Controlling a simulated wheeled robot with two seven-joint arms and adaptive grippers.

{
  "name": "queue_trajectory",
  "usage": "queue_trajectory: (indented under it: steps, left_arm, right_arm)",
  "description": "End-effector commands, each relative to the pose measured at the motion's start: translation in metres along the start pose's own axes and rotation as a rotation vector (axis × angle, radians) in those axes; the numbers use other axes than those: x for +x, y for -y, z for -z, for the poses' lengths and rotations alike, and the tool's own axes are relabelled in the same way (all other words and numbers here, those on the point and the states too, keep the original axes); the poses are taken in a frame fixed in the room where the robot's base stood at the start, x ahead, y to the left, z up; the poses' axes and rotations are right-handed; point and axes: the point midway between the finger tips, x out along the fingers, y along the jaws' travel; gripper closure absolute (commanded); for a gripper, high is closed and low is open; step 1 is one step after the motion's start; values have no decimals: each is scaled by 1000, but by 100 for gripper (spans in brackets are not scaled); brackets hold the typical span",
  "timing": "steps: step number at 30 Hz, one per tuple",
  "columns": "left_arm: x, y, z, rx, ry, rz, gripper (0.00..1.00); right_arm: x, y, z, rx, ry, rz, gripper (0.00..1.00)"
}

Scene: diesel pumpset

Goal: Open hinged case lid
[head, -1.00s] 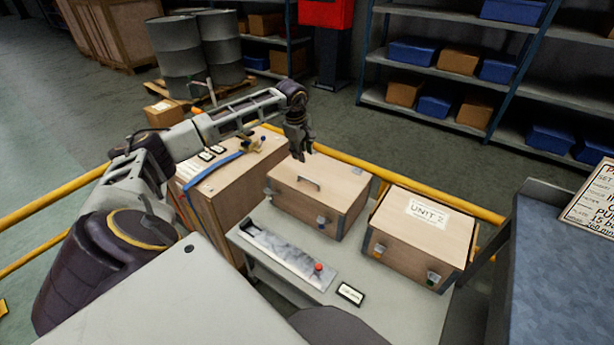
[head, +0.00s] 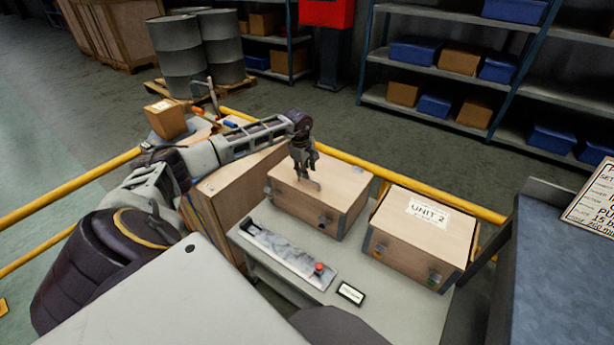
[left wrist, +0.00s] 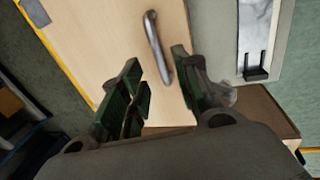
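A light wooden case (head: 345,192) with its lid down stands on the grey bench in the head view. Its lid carries a metal handle, which shows clearly in the left wrist view (left wrist: 154,40). Metal clasps sit on the case front; whether they are fastened is too small to tell. My left gripper (head: 308,178) points down over this lid and hides most of the handle in the head view. In the left wrist view its green-padded fingers (left wrist: 160,75) are apart, with the handle's near end between them; I see no contact. My right gripper is not in view.
A second closed case marked UNIT 2 (head: 422,232) stands to the right. A metal panel with a red button (head: 319,268) and a small label (head: 350,293) lie on the bench (head: 370,320). A larger wooden crate (head: 232,190) stands left, under my left arm. Yellow rails run behind.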

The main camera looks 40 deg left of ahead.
Motion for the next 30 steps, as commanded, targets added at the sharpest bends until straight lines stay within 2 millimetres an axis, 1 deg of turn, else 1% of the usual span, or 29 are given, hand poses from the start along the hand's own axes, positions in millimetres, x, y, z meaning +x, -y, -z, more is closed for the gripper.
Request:
queue_trajectory:
  steps: [1,3,9,14,22,23,30]
  left_arm:
    - [8,0,-1,0,2,1,68]
    - [16,0,-1,0,1,1,68]
    - [33,0,0,0,1,-1,68]
    - [39,0,-1,1,1,-1,68]
    - [40,0,0,1,0,0,68]
    - [40,0,0,1,0,0,69]
    - [40,0,0,1,0,0,100]
  right_arm:
    - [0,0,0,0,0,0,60]
    - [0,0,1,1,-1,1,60]
    - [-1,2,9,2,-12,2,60]
    - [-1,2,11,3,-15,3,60]
    - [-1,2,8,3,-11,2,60]
    - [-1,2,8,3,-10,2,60]
    - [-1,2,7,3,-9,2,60]
